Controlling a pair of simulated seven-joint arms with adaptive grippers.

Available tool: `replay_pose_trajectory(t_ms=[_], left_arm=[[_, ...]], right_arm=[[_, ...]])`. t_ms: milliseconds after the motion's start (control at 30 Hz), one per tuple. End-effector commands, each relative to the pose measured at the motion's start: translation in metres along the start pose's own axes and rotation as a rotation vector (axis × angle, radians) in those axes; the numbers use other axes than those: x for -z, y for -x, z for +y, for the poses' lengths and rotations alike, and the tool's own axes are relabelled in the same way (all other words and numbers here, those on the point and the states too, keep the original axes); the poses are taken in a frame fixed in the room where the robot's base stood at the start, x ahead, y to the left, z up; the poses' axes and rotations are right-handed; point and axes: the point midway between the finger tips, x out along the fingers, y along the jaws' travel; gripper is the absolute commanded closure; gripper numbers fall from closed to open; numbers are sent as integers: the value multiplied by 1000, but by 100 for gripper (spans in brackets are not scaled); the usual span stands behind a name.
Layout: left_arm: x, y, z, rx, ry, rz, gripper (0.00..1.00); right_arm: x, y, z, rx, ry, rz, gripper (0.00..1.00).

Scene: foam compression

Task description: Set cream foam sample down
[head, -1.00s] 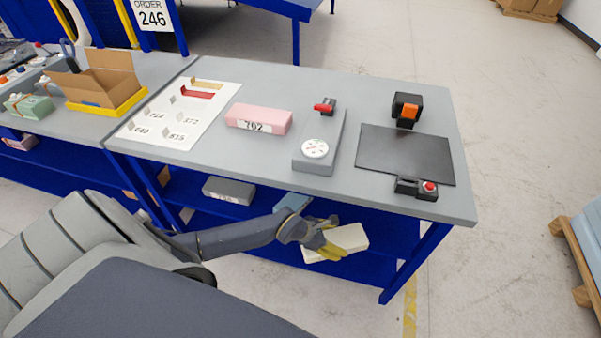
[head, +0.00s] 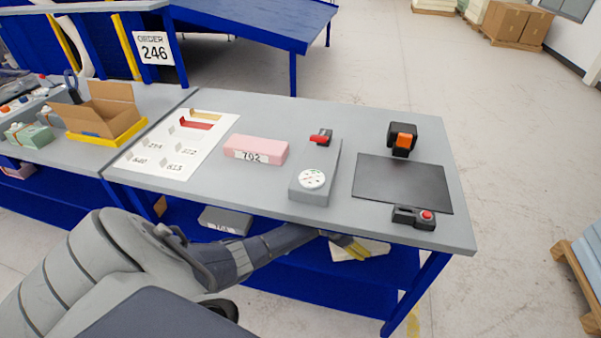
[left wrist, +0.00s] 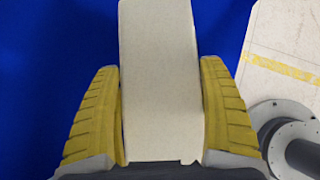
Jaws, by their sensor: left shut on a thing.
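The cream foam sample (head: 362,250) is a pale block at the lower shelf of the workbench, partly hidden by the bench top in the head view. My left gripper (head: 352,246) has yellow fingers and is shut on it. In the left wrist view the cream foam sample (left wrist: 160,75) lies lengthwise between the two yellow fingers of my left gripper (left wrist: 160,105), with the blue shelf (left wrist: 60,40) behind it. I cannot tell whether the block touches the shelf. My right gripper is not in view.
On the grey bench top (head: 300,115) lie a pink block marked 702 (head: 255,150), a grey gauge device with a red lever (head: 315,175), a black mat (head: 402,183) and a white chart (head: 175,148). A grey block (head: 225,220) sits on the lower shelf, left of my forearm.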

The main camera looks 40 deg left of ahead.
Motion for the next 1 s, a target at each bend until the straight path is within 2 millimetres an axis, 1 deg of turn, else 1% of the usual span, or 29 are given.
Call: replay_pose_trajectory(t_ms=[100, 400, 933, 967, 1000], left_arm=[[0, -5, 2, 2, 2, -1, 39], [16, -22, 3, 1, 1, -1, 39], [20, -26, 3, 1, -1, 0, 39], [20, -26, 3, 1, -1, 0, 22], [20, -26, 3, 1, -2, 0, 17]], right_arm=[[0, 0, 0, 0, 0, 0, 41], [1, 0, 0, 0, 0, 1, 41], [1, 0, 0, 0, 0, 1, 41], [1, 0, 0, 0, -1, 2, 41], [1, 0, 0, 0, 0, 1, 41]])
